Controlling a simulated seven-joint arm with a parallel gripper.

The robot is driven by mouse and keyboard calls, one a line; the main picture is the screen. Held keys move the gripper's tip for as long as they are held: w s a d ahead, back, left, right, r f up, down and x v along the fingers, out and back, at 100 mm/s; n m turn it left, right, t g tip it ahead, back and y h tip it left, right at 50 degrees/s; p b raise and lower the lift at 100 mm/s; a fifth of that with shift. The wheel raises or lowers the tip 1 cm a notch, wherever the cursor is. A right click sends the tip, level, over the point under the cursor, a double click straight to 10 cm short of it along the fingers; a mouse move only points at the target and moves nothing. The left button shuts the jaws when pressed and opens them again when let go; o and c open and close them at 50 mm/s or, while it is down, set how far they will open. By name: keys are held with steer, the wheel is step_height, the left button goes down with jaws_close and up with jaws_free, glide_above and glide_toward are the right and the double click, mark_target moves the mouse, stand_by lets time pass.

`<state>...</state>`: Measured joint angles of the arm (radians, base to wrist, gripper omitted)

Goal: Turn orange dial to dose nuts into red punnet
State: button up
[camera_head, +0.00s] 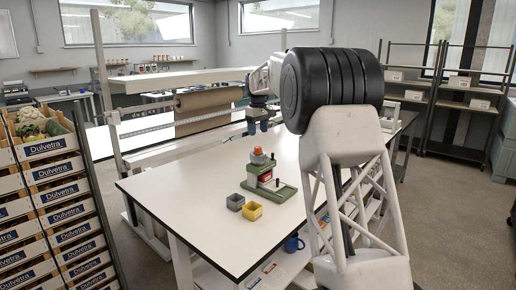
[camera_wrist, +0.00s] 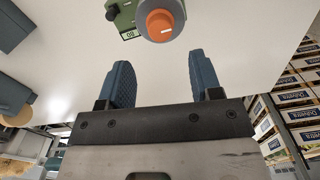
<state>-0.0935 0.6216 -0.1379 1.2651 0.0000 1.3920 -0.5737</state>
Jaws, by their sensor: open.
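The green dispenser (camera_head: 284,191) stands on the white table with the orange dial (camera_head: 257,152) at its top. A small red shape, perhaps the red punnet (camera_head: 265,177), sits low in the dispenser; its contents cannot be made out. My gripper (camera_head: 257,126) is open and empty, above and behind the dispenser in the head view. In the wrist view the orange dial (camera_wrist: 160,22) with its pale mark lies beyond the fingertips of my gripper (camera_wrist: 160,70), roughly centred between them and apart from both. Part of the green body (camera_wrist: 126,16) shows beside it. No nuts are visible.
A grey punnet (camera_head: 235,202) and a yellow punnet (camera_head: 252,211) stand in front of the dispenser. A brown paper roll (camera_head: 207,108) hangs over the table's back edge. Stacked crates (camera_head: 50,190) stand at the left. The table's near left part is clear.

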mark_target(258, 147)
steer(key=shift+n, duration=0.7)
steer(key=shift+f, duration=0.1)
steer(key=shift+f, duration=3.85)
steer(key=c, duration=0.9)
steer(key=shift+c, duration=0.2)
